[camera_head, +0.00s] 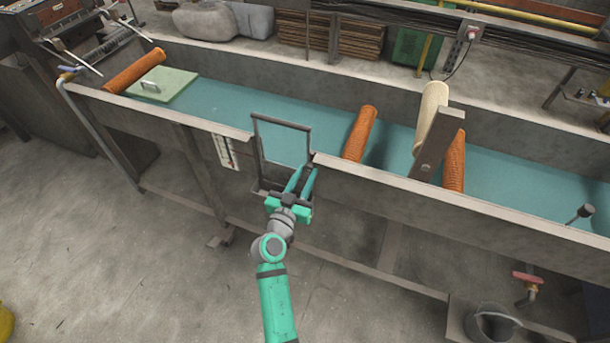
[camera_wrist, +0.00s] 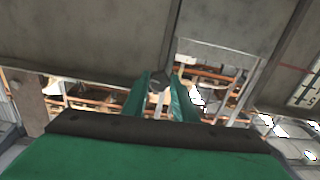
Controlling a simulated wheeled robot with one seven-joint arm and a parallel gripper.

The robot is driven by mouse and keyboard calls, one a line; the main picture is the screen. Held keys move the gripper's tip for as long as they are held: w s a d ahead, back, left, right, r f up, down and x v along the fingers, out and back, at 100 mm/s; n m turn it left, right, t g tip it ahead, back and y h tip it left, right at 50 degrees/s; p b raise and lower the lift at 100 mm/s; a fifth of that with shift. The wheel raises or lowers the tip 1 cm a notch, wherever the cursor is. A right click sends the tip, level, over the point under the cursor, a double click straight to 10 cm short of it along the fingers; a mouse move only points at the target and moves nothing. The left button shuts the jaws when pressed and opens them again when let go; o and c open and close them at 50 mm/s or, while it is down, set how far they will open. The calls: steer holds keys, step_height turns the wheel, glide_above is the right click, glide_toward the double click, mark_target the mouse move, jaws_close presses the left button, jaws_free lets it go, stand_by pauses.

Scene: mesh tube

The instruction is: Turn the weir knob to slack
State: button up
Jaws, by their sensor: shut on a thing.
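My green gripper (camera_head: 305,176) is at the front wall of the long water trough, just below and beside the right foot of a dark rectangular weir frame (camera_head: 283,120). In the wrist view, a small round dark knob (camera_wrist: 157,82) sits between its two green fingertips (camera_wrist: 159,90). The gripper is shut on this knob. In the head view the fingers hide the knob. Its markings and its turned position cannot be read in either view.
The trough (camera_head: 400,190) holds blue-green water with several orange mesh tubes (camera_head: 359,134) and a green lid (camera_head: 163,84). A white scale (camera_head: 224,152) hangs left of my gripper. A bucket (camera_head: 490,325) and red-handled valve (camera_head: 528,278) are at lower right. The near floor is open.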

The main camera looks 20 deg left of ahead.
steer(key=shift+d+n, duration=0.1)
steer(key=shift+n, duration=2.2)
steer(key=o, duration=1)
steer(key=shift+o, duration=0.2)
steer(key=s, duration=1)
steer(key=shift+s+a, duration=0.2)
steer(key=shift+s, duration=0.15)
